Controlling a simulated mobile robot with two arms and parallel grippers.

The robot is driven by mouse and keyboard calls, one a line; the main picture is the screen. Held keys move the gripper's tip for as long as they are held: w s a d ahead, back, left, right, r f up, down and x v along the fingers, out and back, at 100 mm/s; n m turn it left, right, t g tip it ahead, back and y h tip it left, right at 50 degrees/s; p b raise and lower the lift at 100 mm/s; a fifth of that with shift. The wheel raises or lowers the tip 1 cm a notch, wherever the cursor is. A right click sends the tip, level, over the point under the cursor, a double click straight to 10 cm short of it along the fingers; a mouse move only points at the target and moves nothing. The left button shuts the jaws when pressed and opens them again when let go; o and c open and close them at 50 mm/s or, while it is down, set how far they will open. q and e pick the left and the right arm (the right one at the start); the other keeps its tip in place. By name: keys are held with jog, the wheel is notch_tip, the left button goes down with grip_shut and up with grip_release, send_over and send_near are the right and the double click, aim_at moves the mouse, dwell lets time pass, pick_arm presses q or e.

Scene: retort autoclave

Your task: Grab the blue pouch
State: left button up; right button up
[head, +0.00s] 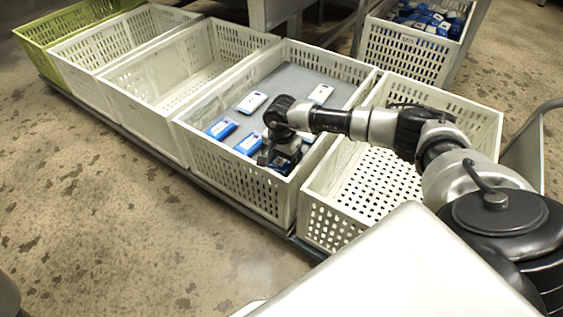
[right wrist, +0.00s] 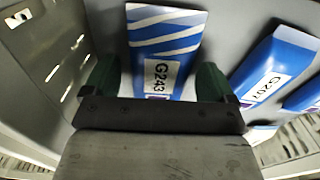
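In the right wrist view a blue pouch (right wrist: 163,42) with white stripes and a label reading G243 lies between the two green fingers of my right gripper (right wrist: 157,78). The fingers are apart, one on each side of the pouch, and I cannot tell whether they touch it. In the head view my right gripper (head: 283,157) reaches down into the white crate (head: 235,178) with the grey floor, near its front wall, and largely hides what is under it. Other blue pouches (head: 221,128) lie in this crate. My left gripper is not in view.
White-topped pouches (head: 252,102) lie farther back. Empty white crates (head: 145,92) stand on the left, another (head: 345,205) on the right. A crate of pouches (head: 405,52) stands behind.

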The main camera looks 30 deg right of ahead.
jog(key=c, duration=0.8)
jog(key=shift+c, duration=0.2)
jog(key=shift+r, duration=0.15)
